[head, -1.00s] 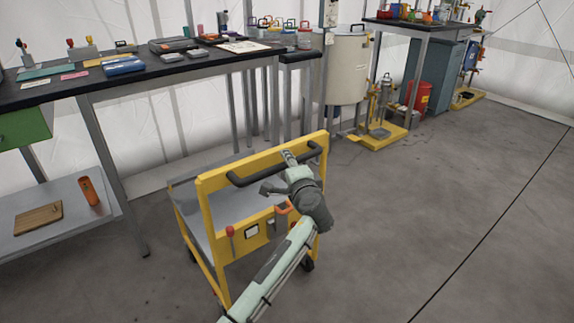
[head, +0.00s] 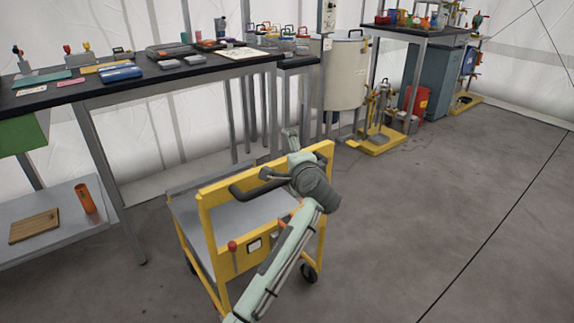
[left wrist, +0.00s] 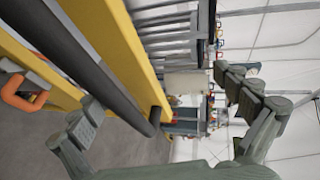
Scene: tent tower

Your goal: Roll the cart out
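The yellow-framed cart (head: 208,236) with grey shelves stands on the floor by the workbench. Its black handle (head: 248,191) runs across the near end and shows close up in the left wrist view (left wrist: 95,75). My left gripper (head: 278,155) is open at the handle, its fingers pointing past it toward the bench side. In the left wrist view the open fingers (left wrist: 165,105) are spread, with the handle's end between them in the picture; I cannot tell whether they touch it. My left wrist hides part of the handle. My right gripper is not in view.
A black-topped workbench (head: 60,96) with a lower shelf (head: 70,235) stands left of and behind the cart. A pale drum (head: 345,75) and a yellow-based stand (head: 375,141) are farther back. The floor to the right (head: 430,220) is clear.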

